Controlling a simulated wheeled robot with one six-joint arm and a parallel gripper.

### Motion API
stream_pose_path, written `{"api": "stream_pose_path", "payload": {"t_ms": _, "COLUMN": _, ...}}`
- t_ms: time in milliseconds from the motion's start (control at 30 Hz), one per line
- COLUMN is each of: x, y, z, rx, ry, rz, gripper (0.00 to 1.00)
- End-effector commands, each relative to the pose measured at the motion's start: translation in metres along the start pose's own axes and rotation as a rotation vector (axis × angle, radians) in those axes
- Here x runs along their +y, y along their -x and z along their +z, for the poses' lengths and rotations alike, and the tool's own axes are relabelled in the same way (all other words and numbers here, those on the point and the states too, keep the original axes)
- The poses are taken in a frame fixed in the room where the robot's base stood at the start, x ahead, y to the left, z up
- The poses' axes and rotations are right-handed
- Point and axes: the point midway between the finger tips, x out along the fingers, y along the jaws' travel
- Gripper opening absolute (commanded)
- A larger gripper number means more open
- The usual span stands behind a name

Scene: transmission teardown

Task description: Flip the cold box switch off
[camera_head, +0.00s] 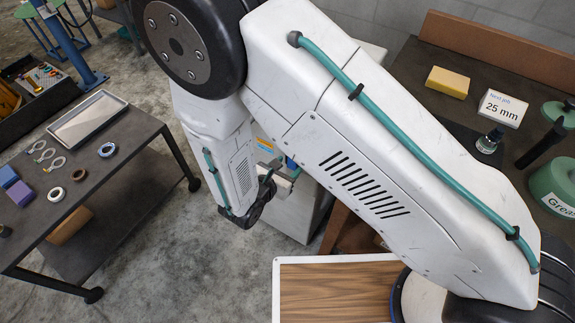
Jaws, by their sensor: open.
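A pale grey box (301,212), which may be the cold box, stands on the floor behind my arm. My arm hides much of it. I cannot make out its switch. My gripper (283,176) is small and partly hidden beside my dark wrist, in front of the pale box. It is open, and I see nothing held in it. I cannot tell whether it touches the box.
A dark cart (112,152) at left bears a metal tray (88,118), rings and purple blocks (20,193). A dark bench (520,75) at right holds a yellow block (447,82), a "25 mm" sign (503,108) and a green grease tub (556,186). Concrete floor is clear between cart and box.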

Motion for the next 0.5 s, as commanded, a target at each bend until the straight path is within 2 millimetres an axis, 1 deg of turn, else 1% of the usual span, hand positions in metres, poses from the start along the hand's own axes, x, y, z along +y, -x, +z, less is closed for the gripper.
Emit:
{"api": "stream_pose_path", "payload": {"t_ms": 33, "x": -0.0004, "y": -0.0042, "z": -0.0001, "rx": 0.000, "ry": 0.000, "rz": -0.002, "gripper": 0.51}}
{"api": "stream_pose_path", "payload": {"t_ms": 133, "x": 0.0000, "y": -0.0080, "z": -0.0002, "rx": 0.000, "ry": 0.000, "rz": -0.001, "gripper": 0.51}}
{"api": "stream_pose_path", "payload": {"t_ms": 367, "x": 0.0008, "y": -0.0076, "z": -0.0005, "rx": 0.000, "ry": 0.001, "rz": 0.002, "gripper": 0.51}}
{"api": "stream_pose_path", "payload": {"t_ms": 467, "x": 0.0008, "y": -0.0076, "z": -0.0005, "rx": 0.000, "ry": 0.001, "rz": 0.002, "gripper": 0.26}}
{"api": "stream_pose_path", "payload": {"t_ms": 500, "x": 0.0008, "y": -0.0075, "z": -0.0005, "rx": 0.000, "ry": 0.001, "rz": 0.002, "gripper": 0.15}}
